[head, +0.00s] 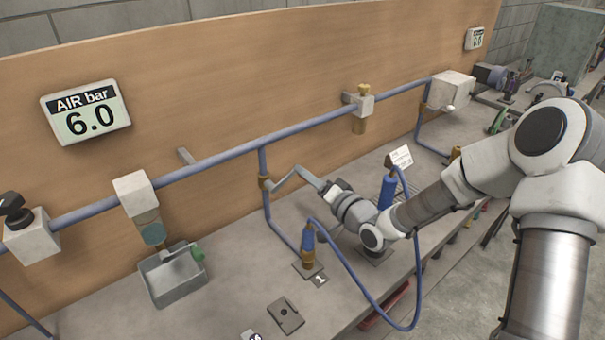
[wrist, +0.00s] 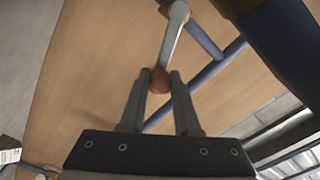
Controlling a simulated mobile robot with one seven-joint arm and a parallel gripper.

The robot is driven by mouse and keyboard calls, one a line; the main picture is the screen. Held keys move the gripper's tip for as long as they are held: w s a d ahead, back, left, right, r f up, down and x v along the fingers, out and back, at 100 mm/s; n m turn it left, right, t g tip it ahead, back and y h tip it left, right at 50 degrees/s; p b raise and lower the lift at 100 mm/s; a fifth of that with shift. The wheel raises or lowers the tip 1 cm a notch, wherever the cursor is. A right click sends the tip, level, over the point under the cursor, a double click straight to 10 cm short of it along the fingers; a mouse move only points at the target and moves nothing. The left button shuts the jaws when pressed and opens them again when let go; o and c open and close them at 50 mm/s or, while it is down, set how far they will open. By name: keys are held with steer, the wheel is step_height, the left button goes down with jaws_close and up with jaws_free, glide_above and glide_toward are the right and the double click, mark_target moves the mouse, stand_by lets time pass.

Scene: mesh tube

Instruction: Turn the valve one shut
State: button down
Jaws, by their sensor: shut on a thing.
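Valve one has a brass body (head: 264,183) on the blue drop pipe that leads down to the bench plate marked 1 (head: 319,280). Its grey lever (head: 284,177) slants up and to the right from the body in the head view, not in line with the pipe. In the wrist view the lever (wrist: 173,42) ends in a reddish-brown knob (wrist: 160,82) between my fingertips. My gripper (head: 308,175) is shut on this lever end; it also shows in the wrist view (wrist: 159,77). My fingers hide the lever's tip in the head view.
A blue hose (head: 352,275) loops from the fitting above plate 1, below my arm. A blue cylinder (head: 387,191) stands close to my wrist. A grey tray (head: 172,285) is at left. The wooden back panel (head: 230,75) carries a gauge reading 6.0 (head: 86,112).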

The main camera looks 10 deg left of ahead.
steer(key=shift+w+d+f+m+b, duration=0.15)
steer(key=shift+f+m, duration=0.65)
steer(key=shift+m, duration=0.45)
steer(key=shift+w+d+f+m+b, duration=0.15)
steer(key=shift+f+m, duration=0.65)
steer(key=shift+m, duration=0.45)
steer(key=shift+a, duration=0.1)
steer(key=c, duration=0.6)
jaws_free()
steer(key=v, duration=1.7)
steer(key=shift+s, duration=0.3)
steer(key=shift+f, duration=0.1)
